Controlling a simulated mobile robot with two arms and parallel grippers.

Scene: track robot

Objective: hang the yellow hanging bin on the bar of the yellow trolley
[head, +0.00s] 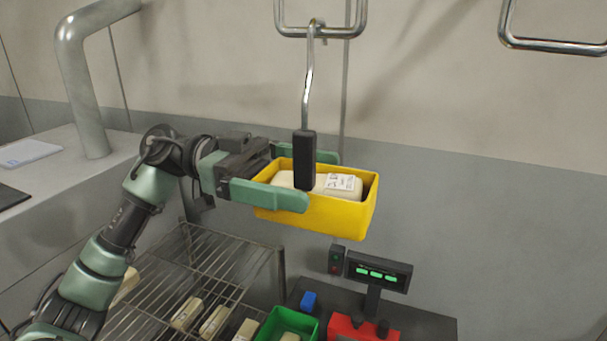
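The yellow hanging bin (335,215) is at the centre, with a pale labelled package (342,184) in it. A bent metal rod with a black grip (304,160) rises from the bin. The rod's hooked top (316,24) appears to sit over the lower bar of a chrome loop (290,32) at the top edge. The trolley's yellow part is out of view. My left gripper (318,180) reaches in from the left. Its green fingers stand apart on either side of the black grip, apparently clear of it. My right gripper is not in view.
A second chrome loop (548,45) hangs at top right. Below are a wire rack (215,262) with pale packages, a green bin (272,325), a red object (352,328) and a display (378,270). A counter with a thick pipe (85,85) stands left.

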